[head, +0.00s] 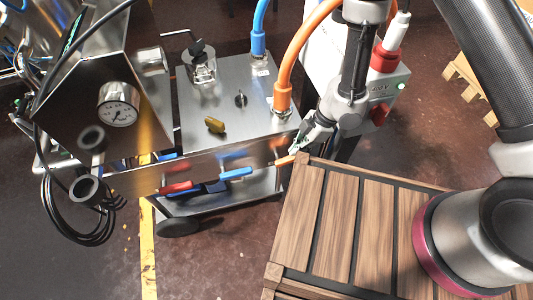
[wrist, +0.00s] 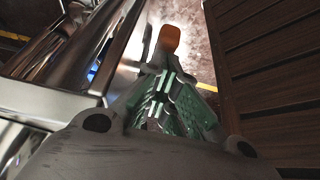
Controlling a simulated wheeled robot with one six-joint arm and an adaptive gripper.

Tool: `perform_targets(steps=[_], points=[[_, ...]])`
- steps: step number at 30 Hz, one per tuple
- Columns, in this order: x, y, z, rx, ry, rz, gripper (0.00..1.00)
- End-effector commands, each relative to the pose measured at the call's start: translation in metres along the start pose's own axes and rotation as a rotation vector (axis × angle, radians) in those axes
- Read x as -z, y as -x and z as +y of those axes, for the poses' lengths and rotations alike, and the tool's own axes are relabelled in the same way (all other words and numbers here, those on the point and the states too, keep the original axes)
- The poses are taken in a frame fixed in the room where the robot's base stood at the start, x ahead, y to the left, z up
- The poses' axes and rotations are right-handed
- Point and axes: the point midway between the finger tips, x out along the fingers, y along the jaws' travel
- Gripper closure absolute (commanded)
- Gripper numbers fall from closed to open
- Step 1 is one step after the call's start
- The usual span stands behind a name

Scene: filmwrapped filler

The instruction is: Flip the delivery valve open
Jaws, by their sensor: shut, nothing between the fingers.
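A steel machine (head: 215,105) carries three lever handles low on its front side: red (head: 176,187), blue (head: 236,174) and orange (head: 285,160). No label shows which one is the delivery valve. My gripper (head: 298,146) is shut and empty, right at the orange handle. In the wrist view the orange handle (wrist: 170,38) shows just beyond the green fingertips (wrist: 164,72). I cannot tell whether the fingers touch it. The handle's pivot is hidden.
A slatted wooden crate (head: 330,225) stands close to the right of the orange handle, leaving a narrow gap. An orange hose (head: 285,70) and a blue hose (head: 258,30) rise from the machine's top. A pressure gauge (head: 118,106) and black cables are at the left.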

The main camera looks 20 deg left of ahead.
Motion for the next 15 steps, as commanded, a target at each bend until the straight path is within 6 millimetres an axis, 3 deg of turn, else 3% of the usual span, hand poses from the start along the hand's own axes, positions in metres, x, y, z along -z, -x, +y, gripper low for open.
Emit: perform_targets(steps=[15], points=[[-0.015, -0.006, 0.000, 0.000, -0.001, -0.001, 1.00]])
